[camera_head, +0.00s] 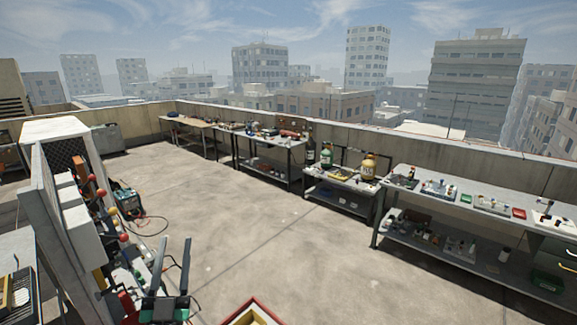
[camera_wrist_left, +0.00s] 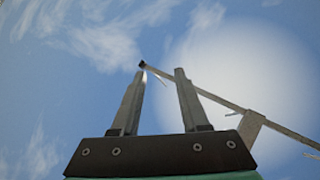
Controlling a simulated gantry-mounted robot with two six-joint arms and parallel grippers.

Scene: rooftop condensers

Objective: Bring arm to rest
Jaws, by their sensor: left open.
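My left gripper (camera_head: 175,240) is at the lower left of the head view, with its two dark fingers pointing up and apart. It is open, and nothing shows between the fingers. In the left wrist view, my left gripper (camera_wrist_left: 160,72) points at blue sky, its two grey fingers spread. My right gripper is in neither view.
A red-rimmed tray (camera_head: 240,309) shows at the bottom edge. Workbenches (camera_head: 400,172) with tools line the parapet. The middle concrete floor (camera_head: 240,215) is clear. A thin bar (camera_wrist_left: 220,101) crosses the wrist view.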

